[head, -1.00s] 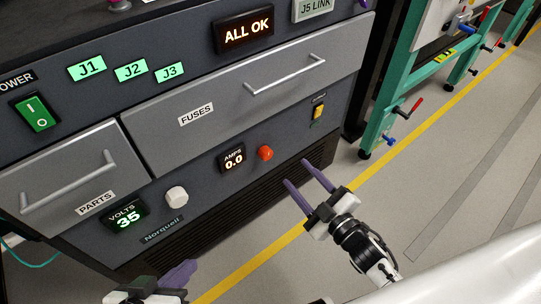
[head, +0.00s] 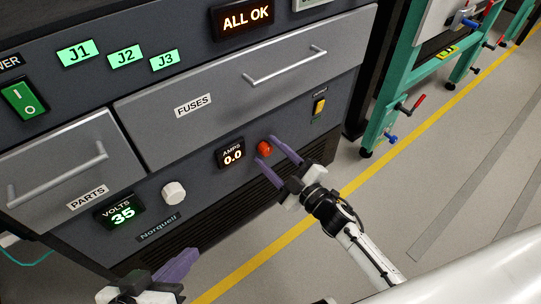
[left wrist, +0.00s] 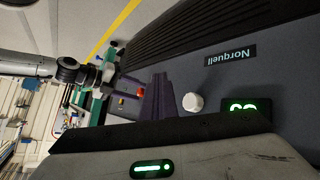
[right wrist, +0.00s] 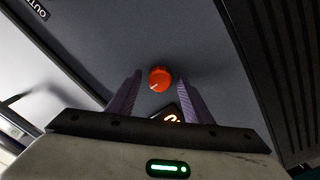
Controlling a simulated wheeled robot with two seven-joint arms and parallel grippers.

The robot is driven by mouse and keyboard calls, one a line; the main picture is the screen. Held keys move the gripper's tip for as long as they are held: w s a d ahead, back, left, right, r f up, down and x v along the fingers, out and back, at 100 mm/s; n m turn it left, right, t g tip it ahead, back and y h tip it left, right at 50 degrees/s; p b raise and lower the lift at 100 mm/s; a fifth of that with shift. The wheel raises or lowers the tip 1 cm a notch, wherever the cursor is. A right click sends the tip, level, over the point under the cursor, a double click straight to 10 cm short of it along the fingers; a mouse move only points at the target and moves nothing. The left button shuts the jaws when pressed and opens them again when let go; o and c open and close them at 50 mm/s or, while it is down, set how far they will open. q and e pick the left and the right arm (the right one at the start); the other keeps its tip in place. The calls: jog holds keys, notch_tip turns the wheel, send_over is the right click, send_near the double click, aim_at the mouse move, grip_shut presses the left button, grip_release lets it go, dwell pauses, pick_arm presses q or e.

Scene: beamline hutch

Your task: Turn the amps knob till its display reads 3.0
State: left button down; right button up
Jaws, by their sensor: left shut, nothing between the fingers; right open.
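The amps knob is a red knob (head: 264,148) on the dark cabinet front, just right of the amps display (head: 231,153), which reads 0.0. My right gripper (head: 277,153) is open, its purple fingers pointing at the red knob. In the right wrist view the red knob (right wrist: 159,79) sits beyond and between the open fingertips (right wrist: 160,80), with no contact visible; the display is partly hidden behind a finger. My left gripper (head: 190,256) is shut and empty, low at the left in front of the cabinet. It also shows in the left wrist view (left wrist: 158,80).
A white knob (head: 174,193) sits beside the volts display (head: 122,212), which reads 35. Above are the fuses drawer handle (head: 285,68) and parts drawer handle (head: 60,178). A yellow switch (head: 319,106) is right of the red knob. The floor right is clear.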

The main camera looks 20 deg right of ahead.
jog(key=shift+w, duration=0.1)
jog(key=c, duration=1.1)
pick_arm(q)
jog(key=shift+s, duration=0.15)
pick_arm(e)
jog(key=shift+o, duration=0.2)
